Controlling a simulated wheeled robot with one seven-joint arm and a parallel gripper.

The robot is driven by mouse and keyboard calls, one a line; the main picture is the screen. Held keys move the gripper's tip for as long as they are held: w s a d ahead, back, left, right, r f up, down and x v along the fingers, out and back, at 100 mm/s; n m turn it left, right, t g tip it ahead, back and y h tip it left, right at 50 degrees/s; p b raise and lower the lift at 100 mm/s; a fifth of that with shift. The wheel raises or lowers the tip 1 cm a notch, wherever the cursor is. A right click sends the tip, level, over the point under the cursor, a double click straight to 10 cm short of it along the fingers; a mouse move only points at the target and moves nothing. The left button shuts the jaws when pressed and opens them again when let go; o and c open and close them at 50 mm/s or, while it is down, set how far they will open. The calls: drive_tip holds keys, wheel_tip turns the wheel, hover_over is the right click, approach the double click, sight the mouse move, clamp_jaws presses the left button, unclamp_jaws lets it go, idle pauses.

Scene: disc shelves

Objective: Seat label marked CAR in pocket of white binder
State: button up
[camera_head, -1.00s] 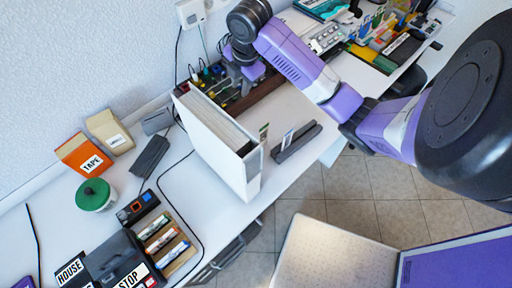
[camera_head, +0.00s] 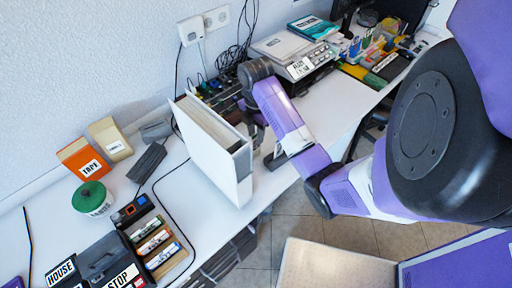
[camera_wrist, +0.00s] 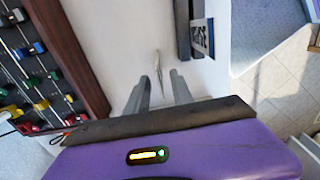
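The white binder (camera_head: 212,155) stands upright on the desk in the head view, with its pages visible along the top. A dark slotted holder (camera_head: 272,162) lies to its right, partly hidden by my arm. In the wrist view a small label with a dark mark and blue edge (camera_wrist: 201,38) stands at the dark holder (camera_wrist: 183,28); I cannot read it. My gripper (camera_wrist: 160,76) points down at the desk with its fingers apart. A thin pale piece, seen nearly edge-on, shows between the fingertips. In the head view my gripper (camera_head: 258,138) is just right of the binder.
A brown rack with coloured plugs (camera_wrist: 62,60) lies left of my gripper in the wrist view. A TAPE box (camera_head: 84,158), a green-lidded pot (camera_head: 91,198) and a tray of markers (camera_head: 158,247) stand left of the binder. White desk is clear around the holder.

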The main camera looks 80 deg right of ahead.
sight(256, 145)
drive_tip(key=shift+f+p, duration=0.35)
drive_tip(key=shift+f, duration=1.85)
clamp_jaws()
